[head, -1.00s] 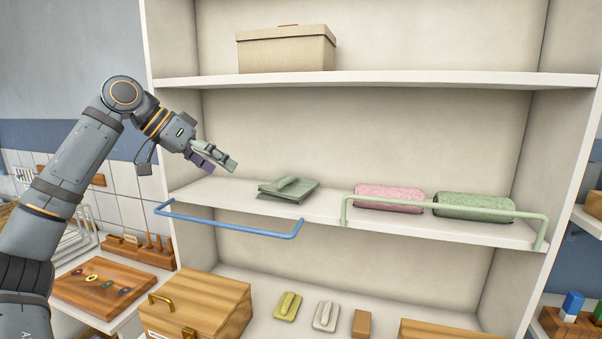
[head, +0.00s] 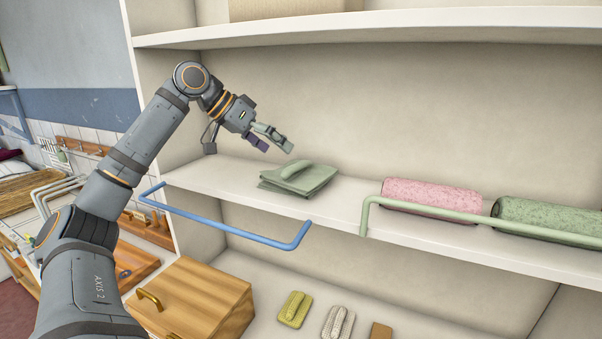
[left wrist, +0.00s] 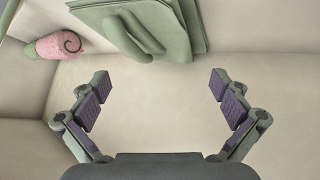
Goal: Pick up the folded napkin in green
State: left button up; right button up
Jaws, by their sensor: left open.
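The folded green napkin (head: 312,181) lies flat on the middle shelf, with a raised rounded loop on its top. My left gripper (head: 276,144) is open and empty, above the shelf and a little up and left of the napkin, apart from it. In the left wrist view the napkin (left wrist: 150,22) is at the top, beyond the two spread fingers of my left gripper (left wrist: 160,92). Its top edge is cut off there. My right gripper is not in view.
A blue rail (head: 225,233) runs along the shelf's front edge at left, and a green rail (head: 450,230) at right. A pink roll (head: 430,196) and a green roll (head: 550,222) lie right of the napkin. A wooden box (head: 195,300) stands below.

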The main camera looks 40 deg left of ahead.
aim_at(289, 160)
pick_arm(q)
jog(key=shift+w+d+f, duration=0.2)
jog(key=shift+d+f, duration=0.35)
jog(key=shift+f, duration=0.1)
jog(key=x, duration=0.3)
jog(key=shift+w, duration=0.25)
jog(key=shift+s, duration=0.25)
jog(key=c, duration=1)
jog(key=shift+r+p, duration=0.35)
jog(key=shift+p, duration=0.05)
notch_tip(289, 160, up, 2)
jog(key=shift+w+r+p, duration=0.15)
jog(key=shift+p, duration=1)
jog(key=s+r, duration=0.2)
jog(key=r, duration=0.1)
jog(key=s+d+r, duration=0.1)
jog(key=r, duration=0.1)
jog(key=shift+s, duration=0.35)
jog(key=s+d+r+b, duration=0.2)
jog(key=s+d+r, duration=0.1)
jog(key=s, duration=0.5)
jog(key=shift+s+r, duration=0.35)
jog(key=shift+r, duration=0.45)
jog(key=shift+s+d+r, duration=0.25)
jog(key=shift+s, duration=0.25)
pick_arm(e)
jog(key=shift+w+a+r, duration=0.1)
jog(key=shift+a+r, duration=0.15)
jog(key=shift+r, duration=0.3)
